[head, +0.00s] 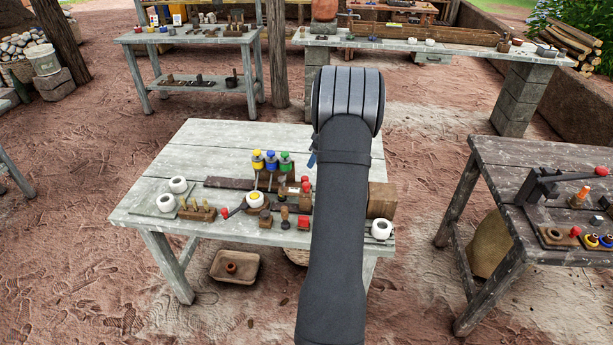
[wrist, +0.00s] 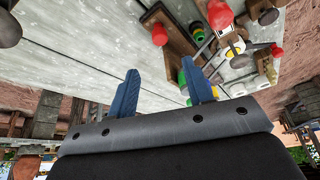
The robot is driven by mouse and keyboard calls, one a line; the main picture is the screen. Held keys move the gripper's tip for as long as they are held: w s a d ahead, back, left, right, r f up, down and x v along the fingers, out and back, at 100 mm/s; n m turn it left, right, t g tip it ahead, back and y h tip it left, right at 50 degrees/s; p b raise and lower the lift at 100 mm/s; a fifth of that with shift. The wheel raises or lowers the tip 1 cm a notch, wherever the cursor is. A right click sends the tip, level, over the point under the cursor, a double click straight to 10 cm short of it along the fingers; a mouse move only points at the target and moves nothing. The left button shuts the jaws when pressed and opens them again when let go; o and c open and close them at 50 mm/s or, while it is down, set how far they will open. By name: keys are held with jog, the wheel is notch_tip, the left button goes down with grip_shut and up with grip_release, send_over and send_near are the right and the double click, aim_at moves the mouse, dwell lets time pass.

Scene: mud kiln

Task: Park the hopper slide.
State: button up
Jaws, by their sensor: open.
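I cannot tell for certain which piece is the hopper slide. A wooden piece with a red knob (head: 304,186) stands on the grey work table (head: 215,140), left of my arm. A red knob on a brown wooden block (wrist: 160,34) also shows in the wrist view; I cannot tell whether it is the same piece. My gripper (wrist: 161,66) is open, with its two blue fingers apart and nothing between them. In the head view my arm hides most of the gripper and part of the table.
White cups (head: 178,184), a peg block (head: 197,210) and a wooden box (head: 381,199) share the table. Its back left is clear. A darker table (head: 540,160) with a lever stands at right.

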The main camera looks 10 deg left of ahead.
aim_at(305, 177)
jog(key=x, duration=1)
jog(key=shift+a+f, duration=0.15)
jog(key=shift+f, duration=0.2)
grip_shut()
